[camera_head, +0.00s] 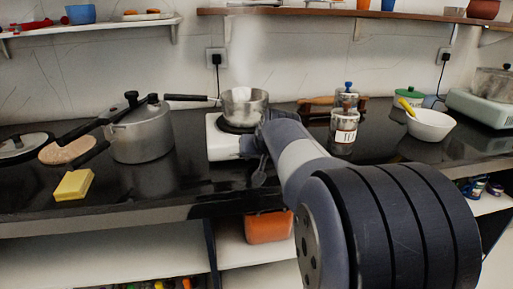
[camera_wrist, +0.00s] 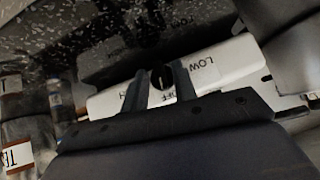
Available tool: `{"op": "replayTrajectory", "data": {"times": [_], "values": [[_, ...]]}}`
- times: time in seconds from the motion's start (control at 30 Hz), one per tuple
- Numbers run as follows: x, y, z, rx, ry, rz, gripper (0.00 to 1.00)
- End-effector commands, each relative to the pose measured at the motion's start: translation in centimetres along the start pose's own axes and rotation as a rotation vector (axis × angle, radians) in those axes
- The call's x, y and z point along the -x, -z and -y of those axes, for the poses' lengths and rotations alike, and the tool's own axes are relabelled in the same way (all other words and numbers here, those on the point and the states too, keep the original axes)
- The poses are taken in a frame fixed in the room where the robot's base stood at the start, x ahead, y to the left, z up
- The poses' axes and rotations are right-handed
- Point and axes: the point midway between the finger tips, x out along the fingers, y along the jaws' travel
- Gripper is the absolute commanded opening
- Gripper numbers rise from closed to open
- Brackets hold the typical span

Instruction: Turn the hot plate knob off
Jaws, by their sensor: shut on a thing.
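The white hot plate (camera_head: 222,143) stands on the black counter with a steel saucepan (camera_head: 244,104) on its burner, and steam rises above the pan. In the wrist view the front panel of the hot plate (camera_wrist: 222,65) shows the words LOW and OFF. The black knob (camera_wrist: 162,77) sits on this panel between the two fingers of my gripper (camera_wrist: 160,84). The gripper is shut on the knob. In the head view my arm hides the knob and the fingertips. The knob's exact pointer setting is hard to read.
A pressure cooker (camera_head: 142,132) stands left of the hot plate, with a yellow sponge (camera_head: 74,185) near the front edge. Labelled jars (camera_head: 344,127) and a white bowl (camera_head: 430,125) stand to the right. An orange container (camera_head: 268,227) sits on the shelf below.

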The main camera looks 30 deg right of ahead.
Motion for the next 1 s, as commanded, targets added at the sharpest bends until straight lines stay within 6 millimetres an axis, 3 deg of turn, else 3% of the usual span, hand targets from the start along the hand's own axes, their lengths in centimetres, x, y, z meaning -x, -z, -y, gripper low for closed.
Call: {"op": "replayTrajectory", "data": {"times": [0.83,0.87,1.0], "values": [[-0.03,-0.05,0.16,0.093,-0.094,0.001,0.04],[-0.03,-0.05,0.16,0.093,-0.094,0.001,0.28],[-0.03,-0.04,0.16,0.093,-0.093,0.000,0.33]]}}
